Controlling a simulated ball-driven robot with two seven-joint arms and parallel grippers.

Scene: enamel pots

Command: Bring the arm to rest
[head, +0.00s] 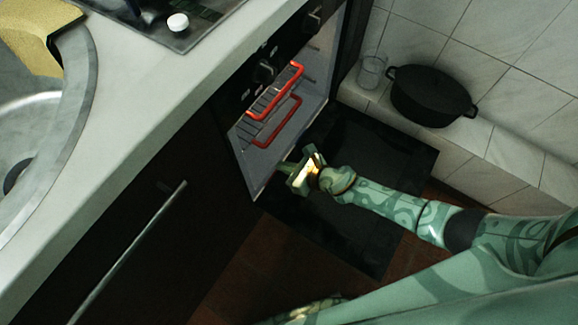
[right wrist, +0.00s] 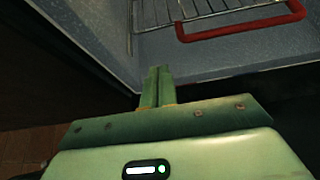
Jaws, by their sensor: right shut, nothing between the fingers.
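My right gripper (head: 287,169) is at the end of my patterned green arm, which comes in from the right. It is just in front of the open oven (head: 262,160), above the dark lowered door (head: 372,160). In the right wrist view the two green fingers (right wrist: 157,75) are together with nothing between them. They point toward the grey oven interior (right wrist: 210,50). My left gripper cannot be made out in the head view.
Two racks with red front bars (head: 278,122) are in the oven; one bar shows in the right wrist view (right wrist: 245,27). A black pot (head: 432,97) and a glass (head: 371,72) stand on the tiled ledge. The counter (head: 150,95) edge and a cabinet handle (head: 128,250) are left.

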